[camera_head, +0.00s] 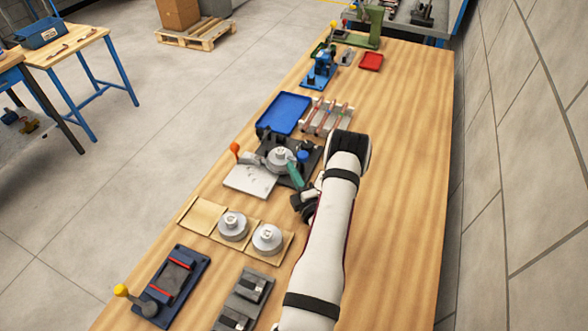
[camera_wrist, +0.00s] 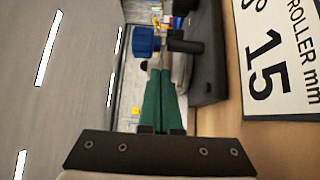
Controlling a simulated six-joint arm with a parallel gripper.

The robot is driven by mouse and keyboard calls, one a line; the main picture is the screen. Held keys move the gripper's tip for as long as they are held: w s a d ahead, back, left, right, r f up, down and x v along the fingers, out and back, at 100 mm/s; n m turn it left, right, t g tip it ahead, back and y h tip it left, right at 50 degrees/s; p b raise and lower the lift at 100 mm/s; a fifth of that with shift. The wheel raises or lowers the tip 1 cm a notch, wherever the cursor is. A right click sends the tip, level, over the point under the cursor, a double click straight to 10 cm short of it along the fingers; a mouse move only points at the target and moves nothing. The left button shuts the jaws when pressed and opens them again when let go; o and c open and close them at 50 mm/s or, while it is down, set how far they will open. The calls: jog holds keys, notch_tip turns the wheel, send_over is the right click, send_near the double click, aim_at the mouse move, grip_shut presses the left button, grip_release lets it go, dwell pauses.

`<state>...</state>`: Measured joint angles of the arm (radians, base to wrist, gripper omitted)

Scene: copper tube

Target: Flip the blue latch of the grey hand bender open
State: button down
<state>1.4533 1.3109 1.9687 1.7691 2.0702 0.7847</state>
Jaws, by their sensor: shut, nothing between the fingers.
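The grey hand bender (camera_head: 280,158) sits on a dark base plate on the workbench, with a round grey former and an orange-knobbed handle (camera_head: 235,148) to its left. Its blue latch (camera_head: 303,156) shows as a small blue knob on the right side. In the wrist view the blue latch (camera_wrist: 143,42) is just above and left of the fingertips, beside a dark pin (camera_wrist: 186,46). My gripper (camera_head: 293,168) has green fingers and is over the bender, close to the latch. The fingers (camera_wrist: 160,72) are together and empty. I cannot tell whether they touch the latch.
A white plate (camera_head: 249,181) lies left of the bender. A blue tray (camera_head: 284,113) and a rack of tubes (camera_head: 327,117) stand behind it. Two grey round formers (camera_head: 233,226) (camera_head: 268,238) stand in front. The bench's right side is clear.

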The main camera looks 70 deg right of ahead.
jog(key=shift+d, duration=0.4)
jog(key=shift+w+d+m+g+h, duration=0.1)
jog(key=shift+w+m+g+h, duration=0.25)
jog(key=shift+m+g+h, duration=0.3)
jog(key=shift+s+m+g+h, duration=0.15)
jog(key=shift+m+g+h, duration=0.75)
jog(key=shift+g, duration=0.45)
jog(key=v, duration=0.7)
jog(key=shift+s+a, duration=0.15)
jog(key=shift+a, duration=0.1)
